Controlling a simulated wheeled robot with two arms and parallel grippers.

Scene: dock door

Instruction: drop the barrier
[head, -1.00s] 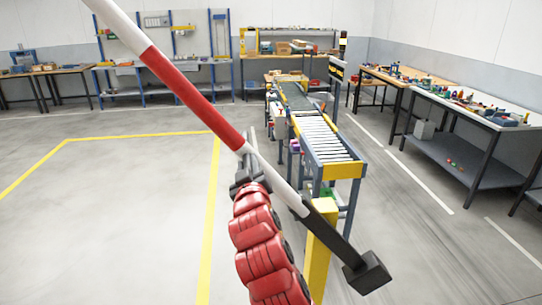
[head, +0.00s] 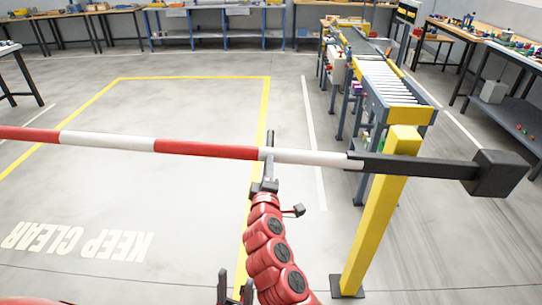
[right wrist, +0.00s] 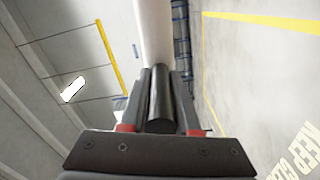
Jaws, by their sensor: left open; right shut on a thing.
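The barrier (head: 205,149) is a red and white striped boom with a black sleeve and a block-shaped end at the right. It lies almost level across the head view, sloping slightly down to the right, at a yellow post (head: 376,225). My right gripper (head: 269,165) is at the boom's white section. In the right wrist view its fingers (right wrist: 160,100) are shut around a dark round bar (right wrist: 160,95), with the white boom (right wrist: 155,35) beyond it. My left gripper (head: 235,288) is open and empty at the bottom edge, below the boom and apart from it.
A roller conveyor (head: 385,85) stands behind the post. Benches (head: 490,40) with small items stand along the back and right. The floor inside the yellow line (head: 195,78), with KEEP CLEAR lettering (head: 80,240), is free.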

